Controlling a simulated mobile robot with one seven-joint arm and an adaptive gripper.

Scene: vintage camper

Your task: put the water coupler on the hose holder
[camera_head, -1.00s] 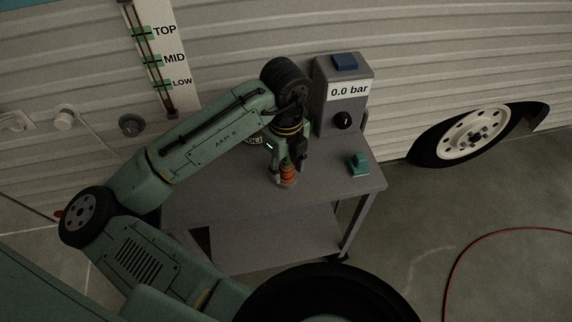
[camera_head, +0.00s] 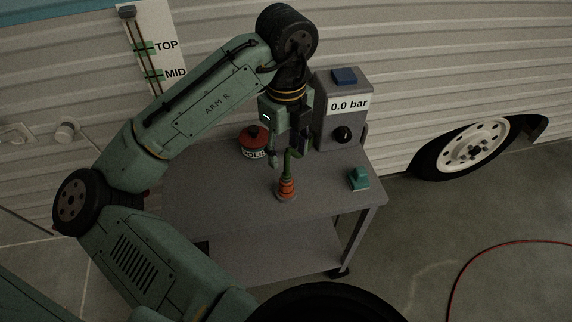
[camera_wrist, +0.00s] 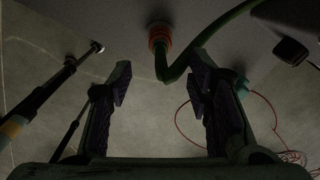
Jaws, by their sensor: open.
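The water coupler (camera_head: 287,188), orange with a green hose (camera_head: 292,160) rising from its top, stands upright on the grey cart top. A small pale round base (camera_head: 286,198) shows under it; I cannot tell for sure whether this is the hose holder. The coupler also shows in the wrist view (camera_wrist: 159,38), beyond the fingertips, with the hose bending off to the right. My gripper (camera_head: 284,153) is open and empty above the coupler, apart from it. In the wrist view its fingers (camera_wrist: 160,75) are spread wide, with part of the hose showing near the right finger.
A grey gauge box (camera_head: 343,128) reading 0.0 bar stands at the back right. A teal block (camera_head: 358,179) sits at the right edge. The cart's front left is clear.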

